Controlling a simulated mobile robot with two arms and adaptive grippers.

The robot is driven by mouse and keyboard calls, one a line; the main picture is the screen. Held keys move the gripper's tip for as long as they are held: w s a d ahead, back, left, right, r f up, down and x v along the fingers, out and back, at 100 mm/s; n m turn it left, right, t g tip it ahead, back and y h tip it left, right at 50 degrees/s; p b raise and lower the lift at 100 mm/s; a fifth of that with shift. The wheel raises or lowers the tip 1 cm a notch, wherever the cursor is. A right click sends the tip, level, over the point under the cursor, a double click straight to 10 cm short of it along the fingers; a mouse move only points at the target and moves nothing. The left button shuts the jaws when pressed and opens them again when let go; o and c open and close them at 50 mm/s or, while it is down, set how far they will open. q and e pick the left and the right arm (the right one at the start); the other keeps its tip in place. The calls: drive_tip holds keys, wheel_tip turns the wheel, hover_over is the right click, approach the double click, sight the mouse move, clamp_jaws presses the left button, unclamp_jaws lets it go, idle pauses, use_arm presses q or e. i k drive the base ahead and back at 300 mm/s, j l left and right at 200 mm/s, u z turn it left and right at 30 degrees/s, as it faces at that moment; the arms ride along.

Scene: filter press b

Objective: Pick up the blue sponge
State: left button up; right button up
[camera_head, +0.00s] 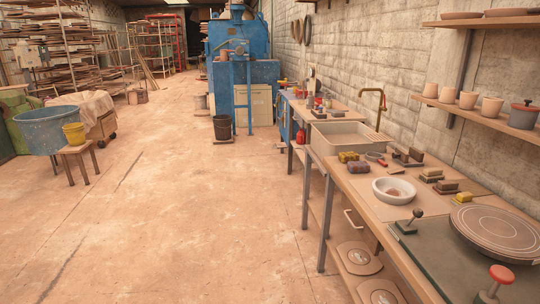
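I cannot pick out a clearly blue sponge in the head view. A dull purple-brown block (358,167), possibly a sponge, lies on the worktop (368,193) at the right. A yellow block (348,157), also sponge-like, lies just behind it. Another small yellow block (463,198) lies farther right, near the turntable. Neither of my grippers shows in this view.
A white bowl (394,191) sits near the worktop's front edge. Brown-topped blocks (432,174) stand behind it. A round turntable (497,231) fills the near right. A sink (345,138) stands beyond. The floor (215,220) left of the bench is clear.

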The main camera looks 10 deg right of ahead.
sight(353, 166)
drive_tip(key=i+z, duration=0.25)
drive_tip(key=i, duration=0.2)
drive_tip(key=i+j+z, duration=0.2)
drive_tip(key=i, duration=0.2)
drive_tip(key=i+j+z, duration=0.25)
drive_tip(key=i, duration=0.2)
drive_tip(key=i+j+z, duration=0.2)
drive_tip(key=i, duration=0.2)
